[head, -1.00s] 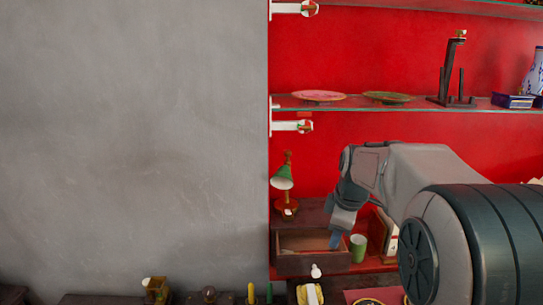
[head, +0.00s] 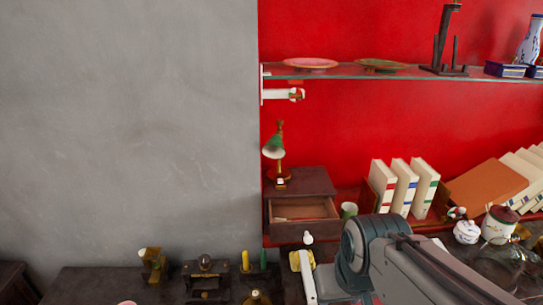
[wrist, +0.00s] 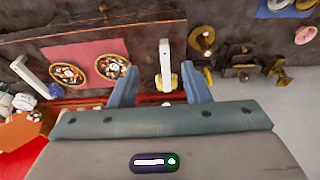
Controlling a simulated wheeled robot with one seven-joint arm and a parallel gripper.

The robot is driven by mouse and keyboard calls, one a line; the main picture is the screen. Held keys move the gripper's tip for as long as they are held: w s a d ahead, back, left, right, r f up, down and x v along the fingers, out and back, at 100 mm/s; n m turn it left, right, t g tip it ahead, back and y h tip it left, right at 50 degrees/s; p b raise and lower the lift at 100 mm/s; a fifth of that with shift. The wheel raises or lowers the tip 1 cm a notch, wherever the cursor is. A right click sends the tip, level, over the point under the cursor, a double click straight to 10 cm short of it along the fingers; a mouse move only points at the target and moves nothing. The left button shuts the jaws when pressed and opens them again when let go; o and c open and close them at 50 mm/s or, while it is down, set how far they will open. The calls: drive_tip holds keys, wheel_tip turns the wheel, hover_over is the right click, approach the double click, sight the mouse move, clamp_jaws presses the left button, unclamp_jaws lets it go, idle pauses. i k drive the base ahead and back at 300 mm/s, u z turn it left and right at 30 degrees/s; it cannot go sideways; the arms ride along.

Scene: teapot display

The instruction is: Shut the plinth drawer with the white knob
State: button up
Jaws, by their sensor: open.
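The plinth (head: 300,182) is a dark brown wooden box against the red wall in the head view. Its drawer (head: 303,229) is pulled out, and its inside shows from above. A white knob (head: 308,237) shows at the drawer's front. My arm is at the lower right of the drawer in the head view, with the fingertips hidden there. In the wrist view my gripper (wrist: 158,73) is open, with its two blue-grey fingers spread. A white bar stands between and beyond them in that view. I cannot make out the drawer or knob in the wrist view.
A green-shaded lamp (head: 275,152) stands on the plinth. A green cup (head: 348,210) is close to the drawer's right. A white bar (head: 308,283) with a yellow piece is below the knob. White books (head: 403,188) stand farther right; small items line the dark table at lower left.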

sight(307, 232)
drive_tip(key=z, duration=0.05)
drive_tip(key=k, duration=1)
drive_tip(key=u, duration=1.6)
drive_tip(key=i, duration=0.9)
drive_tip(key=z, duration=1.6)
